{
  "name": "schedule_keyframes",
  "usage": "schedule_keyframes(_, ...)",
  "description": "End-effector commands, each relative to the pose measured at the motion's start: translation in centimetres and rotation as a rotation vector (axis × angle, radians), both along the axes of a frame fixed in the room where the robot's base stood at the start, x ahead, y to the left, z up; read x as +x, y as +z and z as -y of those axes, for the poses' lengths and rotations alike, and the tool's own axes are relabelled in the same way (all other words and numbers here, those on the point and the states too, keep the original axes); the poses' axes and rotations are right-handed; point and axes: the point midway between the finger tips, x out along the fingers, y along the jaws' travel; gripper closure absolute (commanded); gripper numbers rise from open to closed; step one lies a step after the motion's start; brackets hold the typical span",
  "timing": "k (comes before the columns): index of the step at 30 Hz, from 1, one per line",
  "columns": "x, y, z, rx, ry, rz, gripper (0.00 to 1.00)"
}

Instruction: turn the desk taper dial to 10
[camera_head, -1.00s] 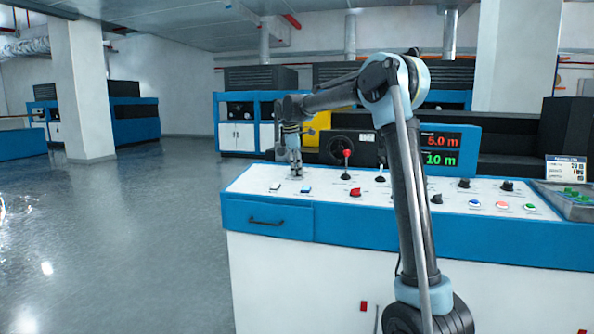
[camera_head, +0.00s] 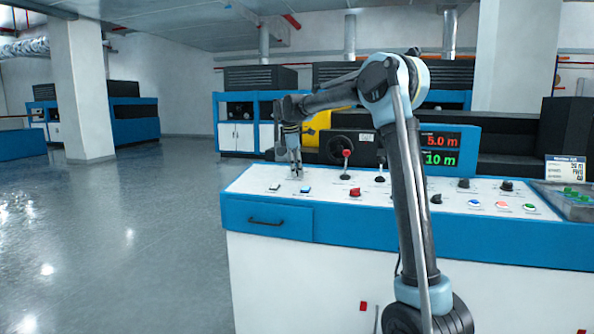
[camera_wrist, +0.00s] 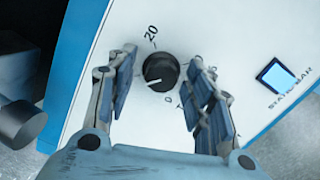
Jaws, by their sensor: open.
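The taper dial (camera_wrist: 161,72) is a round black knob on the white panel in the wrist view. Its white pointer mark faces the lower left. A printed "20" stands above it and a "0" just below it; the other lettering is partly covered by the right finger. My gripper (camera_wrist: 162,76) is open, with one finger on each side of the knob. Gaps of white panel show between the knob and both fingers. In the head view my gripper (camera_head: 295,172) points down at the desk's left back part, and the dial is hidden there.
A lit blue square button (camera_wrist: 275,76) lies right of the dial. The console desk (camera_head: 270,222) also carries a red-knobbed lever (camera_head: 347,154), a red switch (camera_head: 355,192) and several knobs and buttons. The display (camera_head: 440,150) reads 5.0 m and 10 m.

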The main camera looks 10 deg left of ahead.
Motion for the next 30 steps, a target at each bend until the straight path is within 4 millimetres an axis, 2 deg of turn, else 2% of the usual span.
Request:
schedule_keyframes(4, -0.1, 0.3, -0.1, 0.000, 0.001, -0.001, 0.52)
schedule_keyframes(7, -0.3, 1.3, -0.2, 0.001, 0.001, -0.001, 0.52)
schedule_keyframes(21, -1.7, 9.4, -1.1, 0.000, 0.001, -0.001, 0.52)
schedule_keyframes(25, -1.9, 10.7, -1.2, 0.000, 0.001, -0.001, 0.52)
schedule_keyframes(30, -2.1, 11.5, -1.3, 0.000, 0.001, -0.001, 0.52)
